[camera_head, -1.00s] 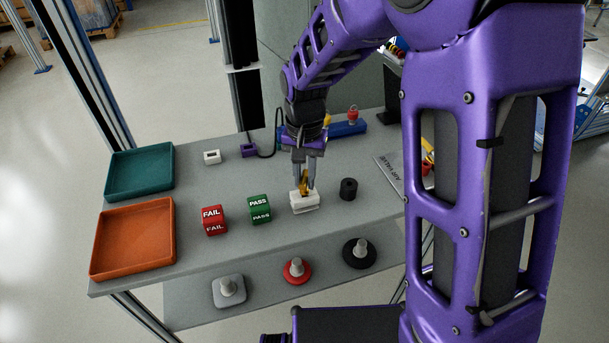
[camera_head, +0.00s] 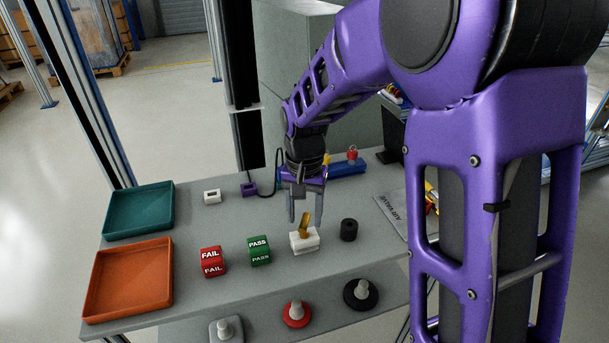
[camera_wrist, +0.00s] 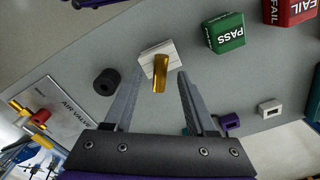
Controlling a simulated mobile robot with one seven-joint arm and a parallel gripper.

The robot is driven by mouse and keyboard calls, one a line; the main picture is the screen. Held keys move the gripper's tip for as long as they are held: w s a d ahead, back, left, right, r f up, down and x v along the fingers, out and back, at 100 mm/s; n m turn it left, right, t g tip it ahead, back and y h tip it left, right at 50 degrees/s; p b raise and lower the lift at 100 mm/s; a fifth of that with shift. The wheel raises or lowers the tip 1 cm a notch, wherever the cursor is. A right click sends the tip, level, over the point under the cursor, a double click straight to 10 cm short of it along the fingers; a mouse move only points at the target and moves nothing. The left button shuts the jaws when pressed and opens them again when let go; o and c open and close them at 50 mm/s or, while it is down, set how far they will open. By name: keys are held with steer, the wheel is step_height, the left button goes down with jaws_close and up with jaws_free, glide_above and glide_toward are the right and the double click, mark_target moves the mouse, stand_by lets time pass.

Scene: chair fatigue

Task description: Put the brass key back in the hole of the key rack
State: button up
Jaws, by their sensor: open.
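The brass key (camera_head: 306,224) stands up out of the white key rack (camera_head: 304,241), leaning a little. The rack is a small white block on the grey table. In the wrist view the key (camera_wrist: 160,74) shows in front of the rack (camera_wrist: 151,60), ahead of my fingertips. How deep the key sits in the hole cannot be told. My gripper (camera_head: 305,218) is open and empty, with its fingers apart, above and behind the key. In the wrist view its two fingers (camera_wrist: 156,82) spread to either side, with the key between their lines.
A black cylinder (camera_head: 348,230) stands right of the rack. Green PASS (camera_head: 260,250) and red FAIL (camera_head: 211,261) cubes stand to its left. Teal (camera_head: 140,210) and orange (camera_head: 130,279) trays lie at far left. A metal plate (camera_head: 400,214) lies to the right.

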step_height(320, 180, up, 15)
steer(key=p, duration=0.2)
steer(key=shift+r, duration=0.2)
